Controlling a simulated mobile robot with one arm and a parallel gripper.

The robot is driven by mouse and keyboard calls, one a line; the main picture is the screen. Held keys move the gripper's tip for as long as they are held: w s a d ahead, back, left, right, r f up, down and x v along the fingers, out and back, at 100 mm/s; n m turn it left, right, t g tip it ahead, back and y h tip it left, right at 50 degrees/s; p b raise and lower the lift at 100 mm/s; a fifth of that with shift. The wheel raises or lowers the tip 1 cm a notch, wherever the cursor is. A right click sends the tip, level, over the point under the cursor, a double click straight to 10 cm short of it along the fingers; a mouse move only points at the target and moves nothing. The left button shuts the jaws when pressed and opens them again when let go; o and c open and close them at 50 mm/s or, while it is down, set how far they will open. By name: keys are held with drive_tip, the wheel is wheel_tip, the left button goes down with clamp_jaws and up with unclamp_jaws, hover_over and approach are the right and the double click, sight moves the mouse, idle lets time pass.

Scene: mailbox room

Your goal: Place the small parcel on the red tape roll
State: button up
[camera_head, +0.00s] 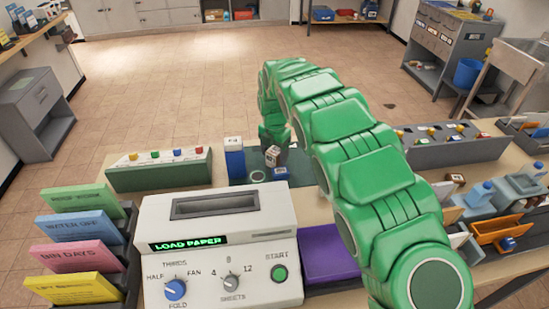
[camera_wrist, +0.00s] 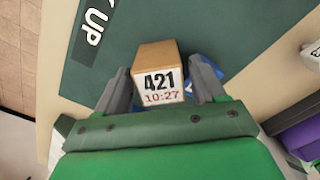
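The small parcel is a brown box with a white label reading 421 and 10:27 (camera_wrist: 161,86). In the wrist view it sits between the two fingers of my gripper (camera_wrist: 160,88), which appear closed against its sides. In the head view the parcel (camera_head: 272,156) shows tilted at the end of my gripper (camera_head: 274,140), over the dark green mat (camera_head: 240,179). A blue item (camera_head: 280,173) lies on the mat just below it and shows partly behind the parcel in the wrist view (camera_wrist: 236,88). I cannot make out a red tape roll in either view.
A blue block (camera_head: 235,163) with a small box on top stands left of my gripper. A white ring (camera_head: 257,176) marks the mat. A grey-white folding machine (camera_head: 220,245) stands in front, beside a purple tray (camera_head: 328,252). A green button panel (camera_head: 160,170) is at left.

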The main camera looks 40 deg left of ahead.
drive_tip(key=shift+r, duration=0.1)
drive_tip(key=c, duration=1)
